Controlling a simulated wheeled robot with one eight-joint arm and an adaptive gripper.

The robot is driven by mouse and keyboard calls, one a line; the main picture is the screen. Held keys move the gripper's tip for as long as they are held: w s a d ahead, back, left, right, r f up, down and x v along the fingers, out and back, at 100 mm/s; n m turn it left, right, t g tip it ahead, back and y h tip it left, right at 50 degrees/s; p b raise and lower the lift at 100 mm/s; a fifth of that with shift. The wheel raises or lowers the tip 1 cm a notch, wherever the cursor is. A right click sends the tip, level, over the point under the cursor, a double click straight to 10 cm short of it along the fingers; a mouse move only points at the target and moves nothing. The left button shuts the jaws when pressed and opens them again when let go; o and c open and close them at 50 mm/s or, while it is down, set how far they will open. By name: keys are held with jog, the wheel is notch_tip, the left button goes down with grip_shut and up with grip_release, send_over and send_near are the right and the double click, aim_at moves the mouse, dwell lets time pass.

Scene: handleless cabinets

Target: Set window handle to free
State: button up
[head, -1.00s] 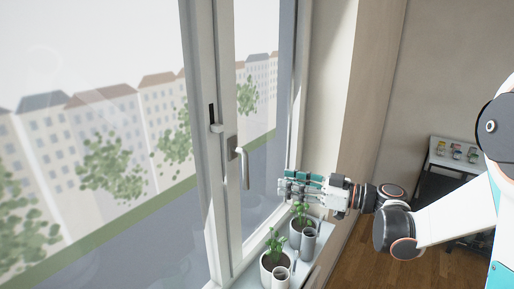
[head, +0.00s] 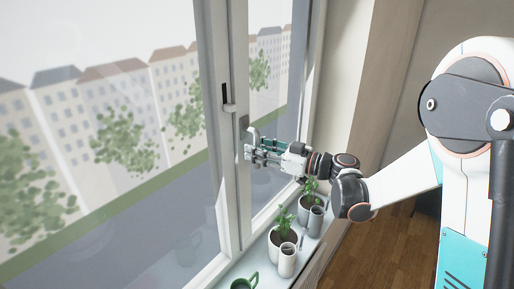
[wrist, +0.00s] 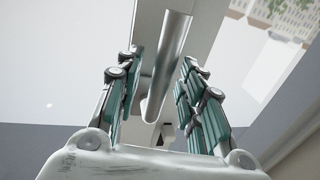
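The silver window handle (head: 253,133) is on the window frame's middle upright in the head view. Its upper end shows above my gripper (head: 252,150); its lower part is hidden behind the fingers. In the wrist view the handle (wrist: 168,62) is a long grey bar, slightly slanted, running between the two teal-padded finger sets of my gripper (wrist: 162,60). The fingers are spread, with a visible gap on both sides of the bar. The handle appears to hang downward.
Potted plants (head: 284,238), grey cups (head: 287,262) and a green mug (head: 243,283) stand on the sill below. The wall (head: 345,80) is to the right.

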jog(key=shift+w+a, duration=0.15)
jog(key=shift+a, duration=0.1)
grip_shut()
